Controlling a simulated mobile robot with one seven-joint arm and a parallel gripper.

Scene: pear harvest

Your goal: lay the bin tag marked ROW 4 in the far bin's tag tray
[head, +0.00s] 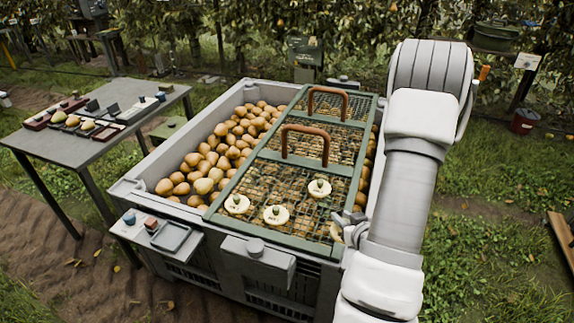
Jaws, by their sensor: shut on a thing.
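Round cream tags with green knobs lie on the green mesh lid (258,168) of the large grey bin: a left tag (237,204), a front tag (276,215) and a back tag (320,188). Their lettering is too small to read. My gripper (345,229) is low at the lid's right front corner, shut on another cream tag (337,234), which is partly hidden by the fingers. A small grey tray (171,237) sits on a shelf at the bin's front left corner. I cannot tell whether it belongs to the far bin; only one large bin shows clearly.
Two brown handles (305,129) rise from the lid. Pears (215,160) fill the bin's open left part. A grey table (90,140) with small trays and blocks stands at the left. Grass lies open at the right.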

